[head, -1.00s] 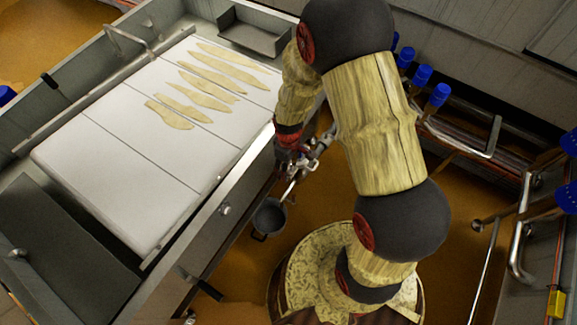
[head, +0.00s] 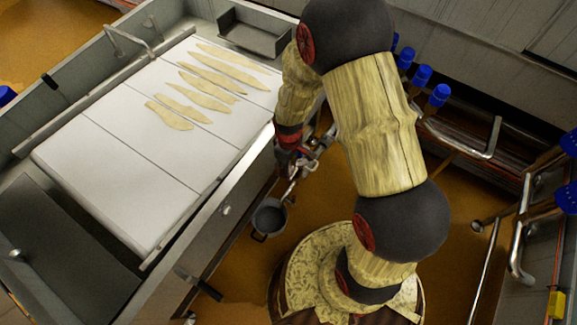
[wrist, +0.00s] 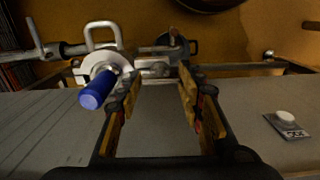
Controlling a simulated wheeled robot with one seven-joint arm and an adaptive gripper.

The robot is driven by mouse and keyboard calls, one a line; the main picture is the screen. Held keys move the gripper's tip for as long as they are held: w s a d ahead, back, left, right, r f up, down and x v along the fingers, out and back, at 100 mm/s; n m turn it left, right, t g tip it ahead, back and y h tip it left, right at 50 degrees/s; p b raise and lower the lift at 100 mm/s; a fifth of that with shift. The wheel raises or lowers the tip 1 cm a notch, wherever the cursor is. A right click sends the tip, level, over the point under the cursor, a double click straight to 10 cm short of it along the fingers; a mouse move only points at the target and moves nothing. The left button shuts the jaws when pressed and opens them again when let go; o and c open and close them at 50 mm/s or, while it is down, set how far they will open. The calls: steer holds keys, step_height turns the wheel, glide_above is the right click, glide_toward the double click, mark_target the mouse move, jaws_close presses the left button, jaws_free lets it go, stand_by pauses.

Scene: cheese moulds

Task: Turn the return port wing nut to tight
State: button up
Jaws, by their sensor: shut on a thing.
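My gripper (wrist: 160,82) reaches to the metal pipe fitting in the wrist view. Its two fingers stand on either side of a small metal piece (wrist: 155,70), which appears to be the wing nut, and are shut on it. How far the nut is turned cannot be told. A silver clamp with a loop handle (wrist: 103,58) and a blue-handled valve (wrist: 97,90) sit just left of the fingers. In the head view my gripper (head: 287,157) is beside the vat's side, next to the metal fitting (head: 312,156), and is partly hidden by my arm.
A steel vat (head: 215,208) with a white board (head: 115,165) and several pale strips on it stands at left. A grey bucket (head: 269,217) is on the floor below the fitting. Blue-handled pipes (head: 421,76) line the right wall. A small label plate (wrist: 287,126) shows at right.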

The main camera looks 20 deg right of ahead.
steer(key=shift+m, duration=0.3)
steer(key=m+p, duration=0.2)
steer(key=m, duration=0.1)
steer(key=shift+r+m, duration=0.1)
steer(key=shift+m, duration=0.2)
steer(key=m+p, duration=0.2)
steer(key=m, duration=0.2)
steer(key=shift+m, duration=0.3)
steer(key=m+p, duration=0.2)
steer(key=m, duration=0.2)
steer(key=m+p, duration=0.1)
steer(key=m, duration=0.4)
steer(key=o, duration=1.1)
steer(key=shift+c, duration=0.2)
steer(key=shift+o, duration=0.5)
